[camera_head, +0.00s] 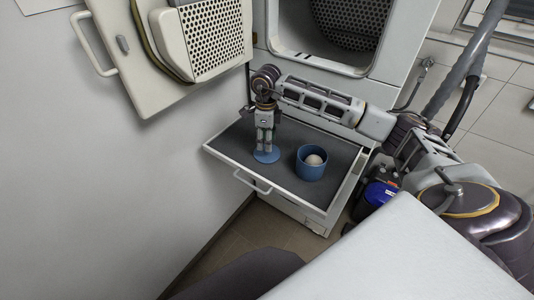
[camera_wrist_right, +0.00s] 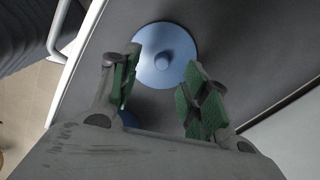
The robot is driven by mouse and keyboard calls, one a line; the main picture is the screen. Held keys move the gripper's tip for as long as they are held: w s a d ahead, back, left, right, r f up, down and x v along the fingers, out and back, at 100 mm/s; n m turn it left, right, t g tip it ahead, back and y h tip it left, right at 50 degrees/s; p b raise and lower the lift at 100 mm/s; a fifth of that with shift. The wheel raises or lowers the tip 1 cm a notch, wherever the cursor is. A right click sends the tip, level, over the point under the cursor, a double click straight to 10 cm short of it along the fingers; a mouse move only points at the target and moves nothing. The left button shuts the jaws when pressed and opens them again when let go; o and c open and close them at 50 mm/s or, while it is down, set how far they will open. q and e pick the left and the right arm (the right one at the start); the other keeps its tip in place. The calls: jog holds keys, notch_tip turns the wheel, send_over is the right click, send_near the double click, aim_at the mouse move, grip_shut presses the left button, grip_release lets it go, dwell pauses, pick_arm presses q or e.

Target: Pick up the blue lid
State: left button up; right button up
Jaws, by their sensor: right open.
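The blue lid (camera_head: 266,156) lies flat on the dark surface of the pulled-out shelf. In the right wrist view the lid (camera_wrist_right: 178,37) is a round disc with a small knob at its centre. My right gripper (camera_head: 266,147) points down over the lid. Its green-padded fingers (camera_wrist_right: 162,85) are open, one on each side of the knob in that view. I cannot tell how far above the lid the fingertips are. My left gripper is not in view.
A blue cup (camera_head: 310,174) with a pale round object (camera_head: 315,160) inside stands right of the lid on the shelf (camera_head: 232,146). The shelf has a front handle (camera_head: 252,183). An open dryer door (camera_head: 150,60) hangs at upper left. The dryer opening is behind my right arm.

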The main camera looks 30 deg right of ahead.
jog(key=f, duration=0.3)
jog(key=shift+d, duration=0.2)
jog(key=shift+w+f, duration=0.1)
jog(key=shift+f, duration=0.65)
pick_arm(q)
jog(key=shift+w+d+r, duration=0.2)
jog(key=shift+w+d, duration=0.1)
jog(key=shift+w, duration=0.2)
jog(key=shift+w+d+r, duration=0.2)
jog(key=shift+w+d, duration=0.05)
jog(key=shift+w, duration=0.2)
